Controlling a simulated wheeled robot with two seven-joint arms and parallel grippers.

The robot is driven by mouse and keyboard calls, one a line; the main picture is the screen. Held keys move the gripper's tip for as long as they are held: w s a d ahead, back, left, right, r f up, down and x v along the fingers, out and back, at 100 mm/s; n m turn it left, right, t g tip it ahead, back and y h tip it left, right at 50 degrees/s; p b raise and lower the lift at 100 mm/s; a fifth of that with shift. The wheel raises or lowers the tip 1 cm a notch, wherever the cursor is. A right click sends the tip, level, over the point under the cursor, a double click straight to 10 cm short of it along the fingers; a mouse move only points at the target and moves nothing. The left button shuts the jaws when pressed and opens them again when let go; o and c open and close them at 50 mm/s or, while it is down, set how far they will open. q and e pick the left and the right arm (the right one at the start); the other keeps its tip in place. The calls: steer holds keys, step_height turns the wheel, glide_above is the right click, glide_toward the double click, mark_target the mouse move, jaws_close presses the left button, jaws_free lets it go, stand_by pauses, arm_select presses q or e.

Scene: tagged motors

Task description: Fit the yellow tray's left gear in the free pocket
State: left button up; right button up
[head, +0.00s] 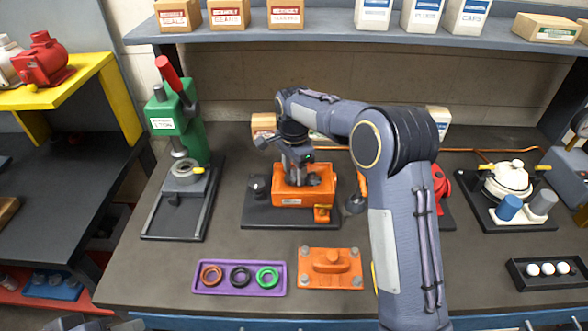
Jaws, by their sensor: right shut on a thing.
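An open orange housing (290,198) sits on a dark base plate, with dark grey round parts inside it. My right gripper (297,172) points down over this housing. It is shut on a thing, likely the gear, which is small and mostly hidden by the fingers. I cannot tell whether the gear touches a pocket. The free pocket is not clear from here. Only a thin yellow sliver (375,278) shows beside my right forearm, possibly the yellow tray's edge; the rest is hidden.
A purple tray (240,291) with three rings and an orange cover plate (330,282) lie in front. A green press (180,125) stands left. A red part (440,182) is partly behind my arm. A white-domed unit (508,180) and a black tray (548,283) are right.

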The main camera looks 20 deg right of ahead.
steer(key=o, duration=1.2)
steer(key=shift+r, duration=0.1)
step_height(320, 180, up, 6)
steer(key=p, duration=0.5)
